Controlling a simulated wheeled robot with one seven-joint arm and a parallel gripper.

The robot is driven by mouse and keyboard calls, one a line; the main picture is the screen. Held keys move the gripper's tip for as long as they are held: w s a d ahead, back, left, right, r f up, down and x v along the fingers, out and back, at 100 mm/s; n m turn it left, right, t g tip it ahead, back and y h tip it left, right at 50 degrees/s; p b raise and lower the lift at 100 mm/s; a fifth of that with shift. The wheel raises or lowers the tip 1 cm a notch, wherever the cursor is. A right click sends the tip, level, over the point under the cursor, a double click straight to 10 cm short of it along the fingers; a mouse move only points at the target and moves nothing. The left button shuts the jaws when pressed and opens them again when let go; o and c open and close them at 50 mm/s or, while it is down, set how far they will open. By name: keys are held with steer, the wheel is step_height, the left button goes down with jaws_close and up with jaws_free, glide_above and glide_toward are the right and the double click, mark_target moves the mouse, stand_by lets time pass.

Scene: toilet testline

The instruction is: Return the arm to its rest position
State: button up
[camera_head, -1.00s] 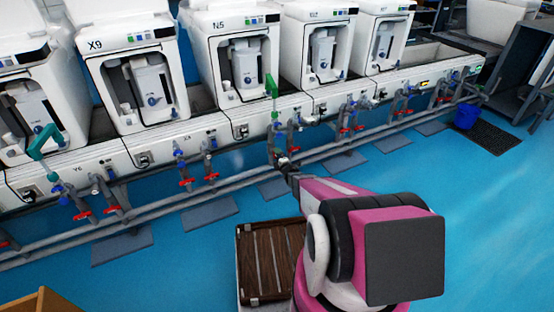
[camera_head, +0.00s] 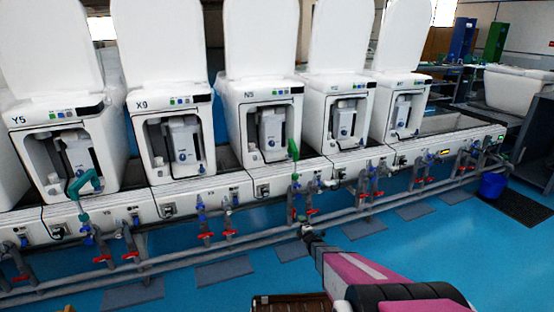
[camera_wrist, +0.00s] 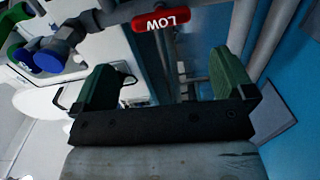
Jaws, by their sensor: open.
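My arm (camera_head: 365,275) reaches forward from the bottom right in the head view. My gripper (camera_head: 305,230) is at its far end, small and in front of the pipes below the toilet line. In the wrist view, my gripper (camera_wrist: 165,78) has its two green fingers spread apart with nothing held between them.
A row of white toilets (camera_head: 268,125) stands on a white bench. Grey pipes (camera_head: 240,245) with several red and blue valve handles run along its front. A blue bucket (camera_head: 491,185) stands on a dark mat at the right. Blue floor (camera_head: 420,235) is open in front.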

steer(key=s+d+r+m+g+h, duration=0.4)
steer(key=s+r+m+g+h, duration=0.25)
steer(key=s+r+m, duration=0.55)
steer(key=s+a+r+m+g, duration=0.1)
steer(key=s+r+m+g, duration=0.2)
steer(key=s, duration=0.5)
steer(key=s+a+r+m+g+y, duration=0.1)
steer(key=s+r+m+g, duration=0.2)
steer(key=s+r, duration=0.3)
steer(key=s+a+r+m+g, duration=0.2)
steer(key=s+r+m+g, duration=0.1)
steer(key=s, duration=0.7)
steer(key=shift+s+r+g, duration=0.2)
steer(key=shift+r+g, duration=0.45)
steer(key=shift+r, duration=0.3)
